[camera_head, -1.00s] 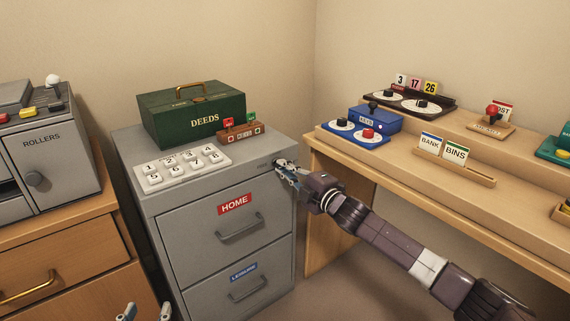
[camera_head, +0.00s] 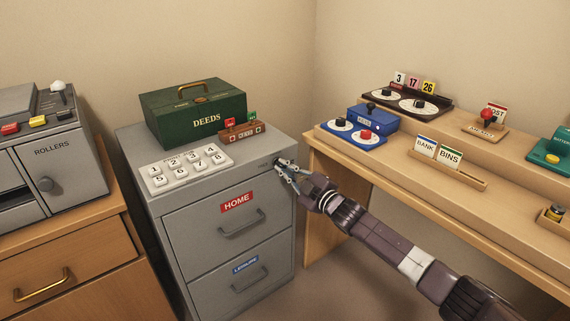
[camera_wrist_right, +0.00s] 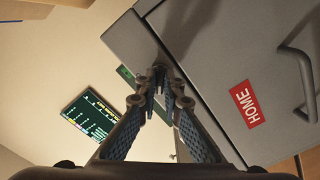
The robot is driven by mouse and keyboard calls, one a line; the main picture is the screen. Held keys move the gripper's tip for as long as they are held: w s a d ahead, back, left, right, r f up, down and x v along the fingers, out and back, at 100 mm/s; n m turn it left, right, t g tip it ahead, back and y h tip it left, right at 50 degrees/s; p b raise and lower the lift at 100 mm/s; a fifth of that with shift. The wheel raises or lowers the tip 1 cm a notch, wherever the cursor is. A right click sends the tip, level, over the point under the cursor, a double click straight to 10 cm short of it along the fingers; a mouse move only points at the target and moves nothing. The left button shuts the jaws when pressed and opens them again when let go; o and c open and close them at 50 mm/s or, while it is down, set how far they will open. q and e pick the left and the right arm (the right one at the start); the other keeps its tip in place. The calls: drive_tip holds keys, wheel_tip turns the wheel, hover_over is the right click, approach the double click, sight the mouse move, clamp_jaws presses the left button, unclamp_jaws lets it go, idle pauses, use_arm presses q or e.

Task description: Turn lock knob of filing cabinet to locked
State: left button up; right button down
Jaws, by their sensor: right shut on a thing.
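The grey filing cabinet (camera_head: 178,215) stands at the middle, with a HOME drawer on top and a LEISURE drawer below, both closed. My right gripper (camera_head: 281,166) is at the cabinet's upper right front corner, shut on the lock knob. The fingers hide the knob almost fully, so its turn position cannot be read. In the right wrist view the fingertips (camera_wrist_right: 160,77) meet near the cabinet's top edge, beside the grey front (camera_wrist_right: 225,65) with the HOME label. My left gripper is not in view.
A green DEEDS box (camera_head: 194,115), a numbered white panel (camera_head: 187,166) and a small brown sign holder (camera_head: 240,131) stand on the cabinet. A wooden desk (camera_head: 330,158) with blue dials is close on the right. The ROLLERS machine (camera_head: 60,165) is at left.

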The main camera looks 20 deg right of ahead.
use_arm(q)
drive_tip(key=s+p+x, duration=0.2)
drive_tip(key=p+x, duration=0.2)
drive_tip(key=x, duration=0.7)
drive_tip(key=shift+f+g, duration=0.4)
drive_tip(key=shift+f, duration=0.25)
use_arm(e)
drive_tip(key=shift+w+r+m, duration=0.1)
drive_tip(key=shift+m, duration=2.35)
drive_tip(key=shift+r+m, duration=0.1)
drive_tip(key=shift+m, duration=2.35)
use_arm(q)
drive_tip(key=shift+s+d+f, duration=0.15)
use_arm(e)
drive_tip(key=c, duration=2.2)
unclamp_jaws()
drive_tip(key=shift+o, duration=0.6)
drive_tip(key=shift+a+f, duration=0.1)
drive_tip(key=shift+f, duration=0.1)
drive_tip(key=shift+s+d+f, duration=0.1)
drive_tip(key=shift+s+d, duration=0.15)
drive_tip(key=shift+s, duration=0.3)
drive_tip(key=v, duration=1)
drive_tip(key=shift+s+r, duration=0.25)
drive_tip(key=shift+s, duration=0.1)
